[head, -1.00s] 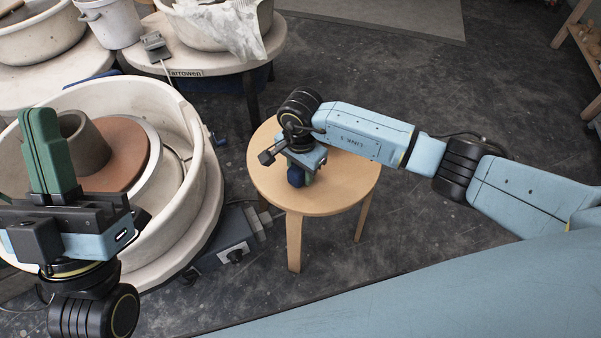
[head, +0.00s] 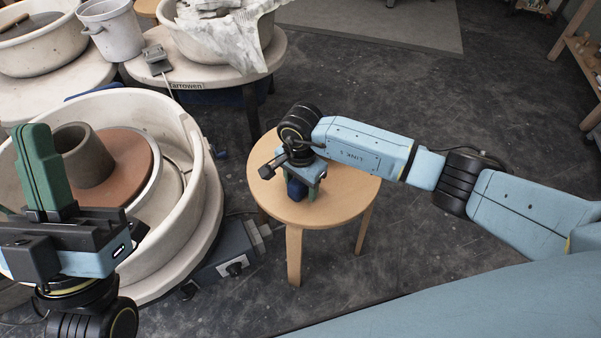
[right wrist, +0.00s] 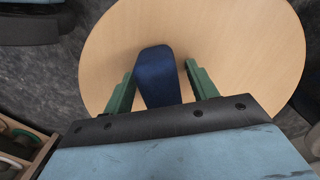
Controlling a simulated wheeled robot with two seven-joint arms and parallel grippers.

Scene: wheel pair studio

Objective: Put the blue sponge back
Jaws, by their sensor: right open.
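The blue sponge (head: 297,189) is on the round wooden stool (head: 345,190). My right gripper (head: 303,190) is over the stool, pointing down, with its jaws open around the sponge. In the right wrist view the sponge (right wrist: 158,78) stands between the two green fingers (right wrist: 160,80), with a gap showing on the right side and a narrower one on the left. The sponge's lower end is hidden behind the gripper body. My left gripper (head: 40,165) is upright at the left, its green fingers together with nothing seen between them.
A potter's wheel with a cream splash pan (head: 190,150) holds a grey clay cylinder (head: 84,152) on a brown bat, behind my left gripper. A second wheel (head: 215,68) carries a basin with a cloth. A grey box (head: 225,255) lies beside the stool. Floor right of the stool is clear.

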